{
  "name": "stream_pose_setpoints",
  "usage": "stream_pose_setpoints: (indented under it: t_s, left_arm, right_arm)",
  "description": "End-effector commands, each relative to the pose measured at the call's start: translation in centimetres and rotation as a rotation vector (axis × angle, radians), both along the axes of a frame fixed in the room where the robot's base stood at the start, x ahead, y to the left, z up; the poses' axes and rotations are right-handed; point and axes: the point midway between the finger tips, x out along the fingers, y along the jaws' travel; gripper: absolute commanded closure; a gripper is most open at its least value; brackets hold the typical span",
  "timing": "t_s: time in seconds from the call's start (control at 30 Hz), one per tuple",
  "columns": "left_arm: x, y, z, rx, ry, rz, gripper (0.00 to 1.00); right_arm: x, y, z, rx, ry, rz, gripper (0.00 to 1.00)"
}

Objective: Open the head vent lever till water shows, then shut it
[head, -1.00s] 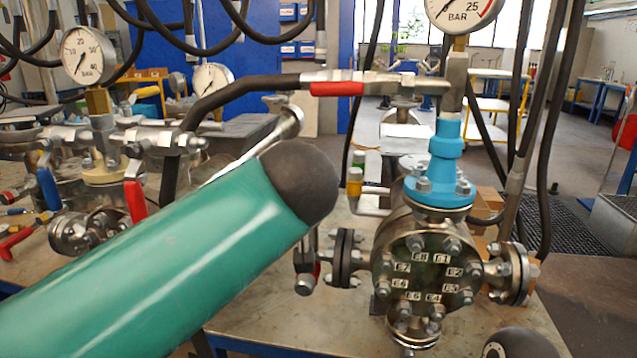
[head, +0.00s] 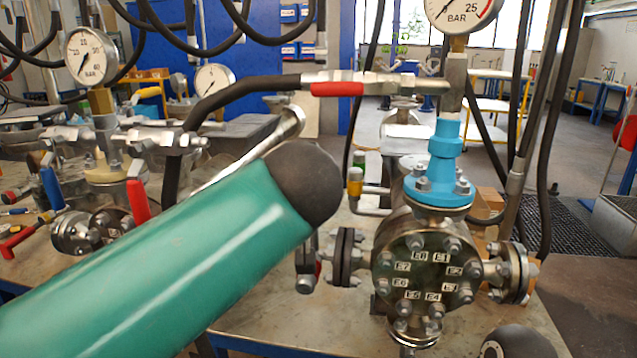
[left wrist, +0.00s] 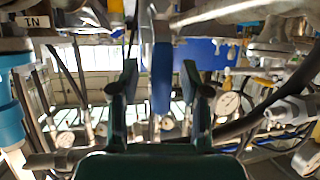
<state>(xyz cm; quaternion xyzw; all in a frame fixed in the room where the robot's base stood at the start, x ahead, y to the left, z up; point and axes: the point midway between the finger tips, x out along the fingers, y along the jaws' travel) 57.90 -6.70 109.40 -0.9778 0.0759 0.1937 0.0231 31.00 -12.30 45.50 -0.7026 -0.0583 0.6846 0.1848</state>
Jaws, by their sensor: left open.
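The flanged vessel (head: 428,272) stands on the bench at centre right, with a blue neck (head: 445,165) under a pressure gauge. A pipe valve with a red lever (head: 338,89) joins the gauge stem, its lever lying along the pipe. I cannot tell which is the head vent lever. My left gripper (left wrist: 160,68) is open in the left wrist view, with a blue lever-like strip (left wrist: 161,78) showing between its fingers; contact is unclear. In the head view my green left arm hides this gripper. No water is visible.
Another fitting with a gauge (head: 91,55), a blue lever (head: 49,187) and a red lever (head: 137,200) stands at the left. Black hoses (head: 545,130) hang at the right and overhead. The bench front (head: 290,325) is bare.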

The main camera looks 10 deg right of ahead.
Motion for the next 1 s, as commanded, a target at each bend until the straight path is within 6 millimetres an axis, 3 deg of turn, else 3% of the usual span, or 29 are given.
stream_pose_setpoints:
  t_s: [0.17, 0.6, 0.8, 1.0]
  left_arm:
    - [-1.7, 0.2, 0.8, -0.001, -0.002, -0.003, 0.54]
    - [-9.4, 1.3, 3.7, -0.002, 0.0, -0.004, 0.54]
    - [-10.9, 1.5, 4.3, 0.0, 0.002, -0.003, 0.54]
    - [-11.1, 1.6, 4.3, 0.001, 0.003, -0.002, 0.54]
  right_arm:
    - [0.0, 0.0, 0.0, 0.0, 0.0, 0.0, 0.54]
    - [0.0, 0.0, 0.0, 0.0, 0.0, 0.0, 0.54]
    - [0.0, 0.0, 0.0, 0.0, 0.0, 0.0, 0.54]
    - [0.0, 0.0, 0.0, 0.0, 0.0, 0.0, 0.54]
